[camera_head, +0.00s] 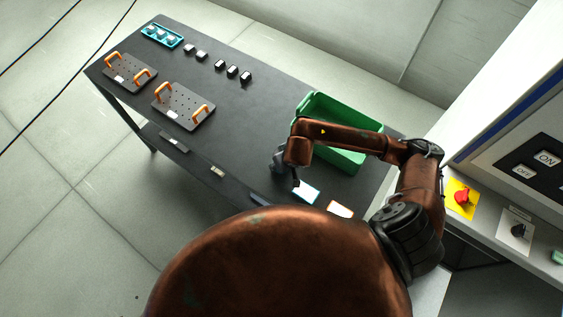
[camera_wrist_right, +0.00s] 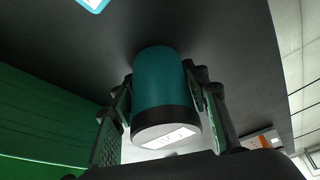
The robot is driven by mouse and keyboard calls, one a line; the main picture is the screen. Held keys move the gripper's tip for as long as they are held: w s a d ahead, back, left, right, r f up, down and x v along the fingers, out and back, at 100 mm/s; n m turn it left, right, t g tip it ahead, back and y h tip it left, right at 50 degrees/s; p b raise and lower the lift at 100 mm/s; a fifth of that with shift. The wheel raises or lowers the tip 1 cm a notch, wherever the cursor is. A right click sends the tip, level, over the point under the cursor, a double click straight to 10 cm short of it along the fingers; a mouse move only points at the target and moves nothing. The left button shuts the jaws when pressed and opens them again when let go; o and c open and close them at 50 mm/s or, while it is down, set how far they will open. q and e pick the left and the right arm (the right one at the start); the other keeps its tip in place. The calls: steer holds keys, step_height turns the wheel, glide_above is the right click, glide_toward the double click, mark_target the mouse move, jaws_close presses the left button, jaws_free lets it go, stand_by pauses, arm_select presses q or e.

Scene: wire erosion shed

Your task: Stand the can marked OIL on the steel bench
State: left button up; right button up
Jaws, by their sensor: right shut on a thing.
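My right gripper (camera_wrist_right: 158,82) is shut on a teal can (camera_wrist_right: 160,75) in the right wrist view, with one finger on each side. The can has a dark band and a pale end face bearing a white label, whose writing is too small to read. The dark bench (camera_wrist_right: 230,50) fills the background behind the can; I cannot tell whether they touch. In the head view my right gripper (camera_head: 284,165) is over the dark bench (camera_head: 235,120), left of the green crate; the can is not distinguishable there. My left gripper is not in view.
The green crate (camera_head: 362,165) stands beside my right arm. A blue-edged card (camera_head: 306,192) and an orange-edged card (camera_head: 340,209) lie near the front edge. Drilled plates with orange handles (camera_head: 183,106), several small blocks (camera_head: 233,72) and a teal tray (camera_head: 162,35) lie farther left.

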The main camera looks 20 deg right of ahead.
steer(key=shift+f+b, duration=0.2)
steer(key=shift+b, duration=0.1)
steer(key=o, duration=1.5)
steer(key=shift+r, duration=0.15)
steer(key=shift+r+p, duration=0.2)
steer(key=shift+p, duration=0.25)
steer(key=b+v, duration=0.1)
steer(key=v, duration=1)
steer(key=shift+s+r, duration=0.15)
steer(key=shift+r, duration=0.25)
steer(key=shift+a, duration=0.1)
